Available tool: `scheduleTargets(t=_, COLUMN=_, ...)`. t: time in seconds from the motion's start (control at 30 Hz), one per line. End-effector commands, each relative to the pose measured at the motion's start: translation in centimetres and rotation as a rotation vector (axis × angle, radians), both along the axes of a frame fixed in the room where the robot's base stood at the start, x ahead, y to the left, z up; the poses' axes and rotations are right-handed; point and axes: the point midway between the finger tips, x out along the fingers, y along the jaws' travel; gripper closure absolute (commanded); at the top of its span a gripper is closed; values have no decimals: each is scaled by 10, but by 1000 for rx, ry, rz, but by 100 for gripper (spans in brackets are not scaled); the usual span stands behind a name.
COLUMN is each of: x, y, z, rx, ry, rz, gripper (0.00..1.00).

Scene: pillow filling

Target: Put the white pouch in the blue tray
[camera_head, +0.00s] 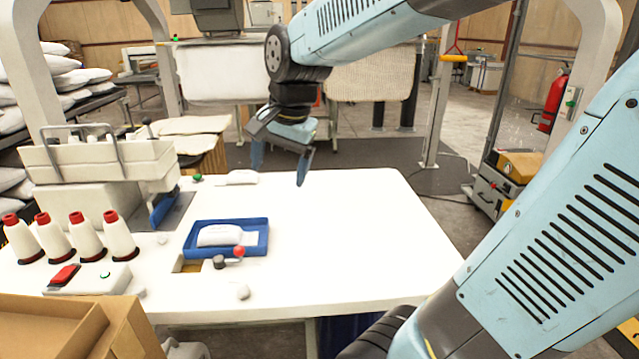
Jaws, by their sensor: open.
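The blue tray (267,238) lies on the white table, left of its middle. A white pouch (219,235) lies in the tray, with a smaller flat white piece beside it at its right. Another small white pouch-like thing (238,177) lies on the table near the back edge, outside the tray. My gripper (279,176) is open and empty, pointing down near the table's back edge. It is behind and to the right of the tray, apart from both pouches.
A sewing machine (95,165) stands on the left, with several red-topped thread cones (88,235) in front. A red knob (239,251) and a dark knob (219,262) stand at the tray's front. A cardboard box (50,325) is at front left. The table's right side is clear.

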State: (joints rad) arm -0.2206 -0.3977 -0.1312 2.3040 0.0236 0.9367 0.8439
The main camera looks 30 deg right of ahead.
Motion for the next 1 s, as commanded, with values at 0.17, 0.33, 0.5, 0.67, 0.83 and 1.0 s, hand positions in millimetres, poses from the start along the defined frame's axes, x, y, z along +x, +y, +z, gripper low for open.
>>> scheduleTargets(t=0.17, x=-44, y=-17, z=8, rx=-113, ry=-107, rz=259, gripper=15)
scheduleTargets(t=0.33, x=-80, y=-26, z=7, rx=-247, ry=-184, rz=486, gripper=15)
scheduleTargets(t=0.5, x=-100, y=-31, z=4, rx=-345, ry=-221, rz=631, gripper=15)
scheduleTargets(t=0.67, x=-107, y=-29, z=3, rx=-381, ry=-230, rz=683, gripper=15)
scheduleTargets(t=0.83, x=-107, y=-29, z=3, rx=-382, ry=-230, rz=687, gripper=15)
scheduleTargets(t=1.0, x=-107, y=-29, z=3, rx=-381, ry=-230, rz=686, gripper=15)
